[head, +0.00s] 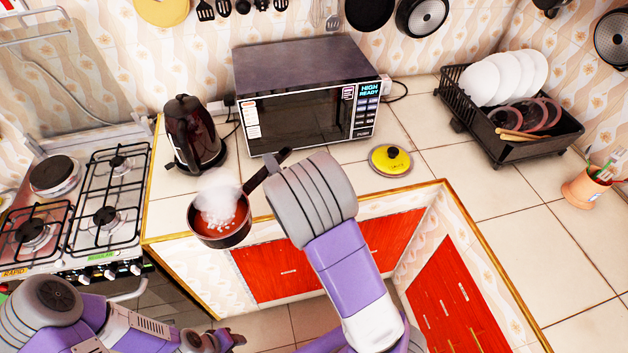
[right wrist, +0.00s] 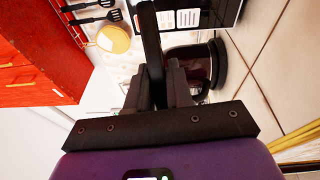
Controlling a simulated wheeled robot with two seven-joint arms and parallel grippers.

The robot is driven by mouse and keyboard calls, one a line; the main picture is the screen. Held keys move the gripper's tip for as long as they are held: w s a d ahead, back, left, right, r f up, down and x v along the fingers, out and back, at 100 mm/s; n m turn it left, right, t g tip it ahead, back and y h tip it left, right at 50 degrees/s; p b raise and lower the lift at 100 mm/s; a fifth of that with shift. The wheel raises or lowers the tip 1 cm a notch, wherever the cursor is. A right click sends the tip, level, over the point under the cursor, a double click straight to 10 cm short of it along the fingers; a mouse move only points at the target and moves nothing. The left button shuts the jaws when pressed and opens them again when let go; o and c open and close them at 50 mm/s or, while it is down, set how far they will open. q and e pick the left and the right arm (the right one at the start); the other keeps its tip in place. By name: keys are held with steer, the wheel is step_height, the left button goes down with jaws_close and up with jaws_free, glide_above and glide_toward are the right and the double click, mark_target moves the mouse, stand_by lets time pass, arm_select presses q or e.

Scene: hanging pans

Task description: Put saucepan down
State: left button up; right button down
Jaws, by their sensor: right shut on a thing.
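The saucepan (head: 234,238) is dark outside, with red contents, pale bits and white steam over it. It is level at the counter's front edge, right of the stove; I cannot tell whether it touches the counter. Its dark handle (head: 257,178) points up and right to my right gripper (head: 273,166), whose fingers are mostly hidden by my arm. In the right wrist view my right gripper (right wrist: 160,88) is shut on the handle (right wrist: 150,40); the pan body is out of that view. My left gripper (head: 228,340) is low in front of the counter; its jaws are unclear.
A gas stove (head: 85,215) stands at left with its burners bare. A dark kettle (head: 192,137) and a microwave (head: 305,95) stand behind the saucepan. A yellow lid (head: 390,160) lies on the tiled counter (head: 480,195). A dish rack (head: 515,145) is at right.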

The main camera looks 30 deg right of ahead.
steer(key=w+d+f+m+g+h+b, duration=0.2)
steer(key=d+m+g+h+b, duration=0.2)
steer(key=d+m+h+b, duration=0.9)
steer(key=d+f+n, duration=0.1)
steer(key=f+n, duration=0.1)
steer(key=f, duration=0.1)
steer(key=d+f+n+y+b, duration=0.1)
steer(key=d+f, duration=0.1)
steer(key=f, duration=0.1)
steer(key=d+f+n+y, duration=0.1)
steer(key=f+n, duration=0.1)
steer(key=f, duration=0.1)
steer(key=shift+d+f+n, duration=0.1)
steer(key=shift+d+n, duration=0.1)
steer(key=shift+n, duration=0.1)
steer(key=c, duration=1.4)
jaws_free()
steer(key=shift+f, duration=0.15)
steer(key=o, duration=0.4)
